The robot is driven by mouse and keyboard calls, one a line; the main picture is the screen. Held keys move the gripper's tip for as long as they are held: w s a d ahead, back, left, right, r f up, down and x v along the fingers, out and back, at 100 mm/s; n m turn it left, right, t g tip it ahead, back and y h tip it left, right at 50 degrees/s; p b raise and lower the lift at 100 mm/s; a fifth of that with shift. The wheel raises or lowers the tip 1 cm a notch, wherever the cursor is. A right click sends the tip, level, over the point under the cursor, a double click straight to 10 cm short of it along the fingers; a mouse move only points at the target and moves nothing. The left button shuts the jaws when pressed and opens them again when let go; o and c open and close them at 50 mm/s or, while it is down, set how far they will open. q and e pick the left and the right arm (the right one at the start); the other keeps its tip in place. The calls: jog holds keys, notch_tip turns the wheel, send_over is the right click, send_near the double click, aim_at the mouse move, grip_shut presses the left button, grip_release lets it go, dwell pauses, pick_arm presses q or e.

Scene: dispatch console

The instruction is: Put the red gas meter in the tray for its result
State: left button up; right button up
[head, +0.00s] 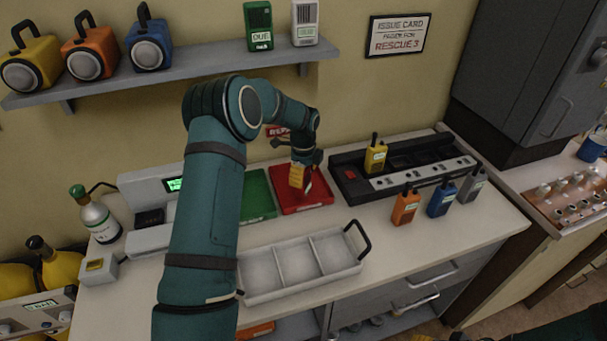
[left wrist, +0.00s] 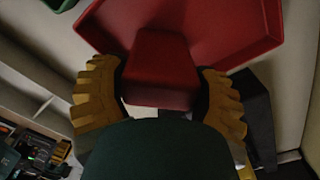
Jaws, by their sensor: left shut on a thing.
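My left gripper (head: 300,180) is over the red tray (head: 318,199) on the counter. In the left wrist view its yellow fingers (left wrist: 162,95) are shut on the red gas meter (left wrist: 160,62), one on each side. The red tray (left wrist: 225,22) shows behind the meter there; I cannot tell whether the meter touches its floor. In the head view the meter is mostly hidden by the fingers. A green tray (head: 259,196) lies just left of the red one. Of my right gripper, only a small yellow part (head: 456,337) shows at the bottom edge.
A white three-section carrier (head: 300,265) stands in front of the trays. A black charger rack (head: 345,178) holding a yellow radio (head: 375,157) is to the right. Orange (head: 405,207), blue (head: 441,200) and grey (head: 472,185) radios stand before it. A test unit (head: 140,188) is at left.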

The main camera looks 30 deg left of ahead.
pick_arm(q)
jog(key=shift+f, duration=0.1)
jog(key=o, duration=1.3)
jog(key=shift+o, duration=0.2)
notch_tip(320, 180, up, 8)
jog(key=shift+f, duration=0.1)
